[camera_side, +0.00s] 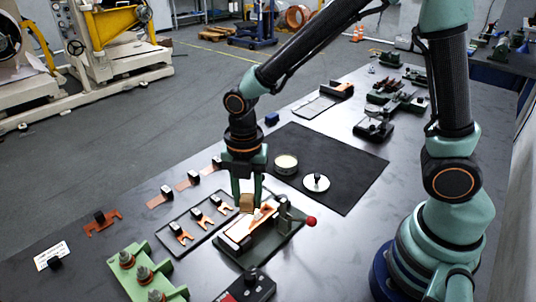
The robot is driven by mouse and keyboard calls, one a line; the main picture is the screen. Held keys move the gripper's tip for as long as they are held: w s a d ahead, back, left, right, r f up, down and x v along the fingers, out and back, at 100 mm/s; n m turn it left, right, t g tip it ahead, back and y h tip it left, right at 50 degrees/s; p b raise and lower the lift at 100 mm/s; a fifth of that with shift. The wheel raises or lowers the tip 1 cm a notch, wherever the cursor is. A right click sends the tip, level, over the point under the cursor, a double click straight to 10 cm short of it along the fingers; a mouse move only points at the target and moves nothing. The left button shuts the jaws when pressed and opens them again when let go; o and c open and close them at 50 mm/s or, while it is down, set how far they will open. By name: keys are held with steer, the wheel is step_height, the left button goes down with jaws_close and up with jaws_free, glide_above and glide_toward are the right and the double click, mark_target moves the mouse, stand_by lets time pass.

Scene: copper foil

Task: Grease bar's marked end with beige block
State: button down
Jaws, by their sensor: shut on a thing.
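My gripper (247,201) points down and is shut on the beige block (246,203), a small tan piece between its fingertips. The block is at or just above the copper bar (265,212) in a dark green clamp fixture (284,236) with a red-knobbed lever (310,220). A white patch (240,229) shows at the bar's near-left part; I cannot tell whether it is the marked end. Whether the block touches the bar is unclear. An open round tin (286,164) with pale contents stands on the black mat, its lid (316,183) beside it.
A dark tray (176,254) with several copper pieces lies left of the fixture. A green stand (143,270) and a black control box (247,287) are near the front. More tools stand at the back right. The black mat (345,165) has free room.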

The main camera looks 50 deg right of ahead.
mark_target(249, 223)
steer(key=shift+f, duration=1.95)
steer(key=shift+a+f, duration=0.45)
steer(key=shift+f, duration=0.15)
steer(key=shift+a, duration=1.5)
steer(key=shift+d, duration=2)
steer(key=shift+w+r, duration=0.15)
steer(key=shift+r, duration=3.85)
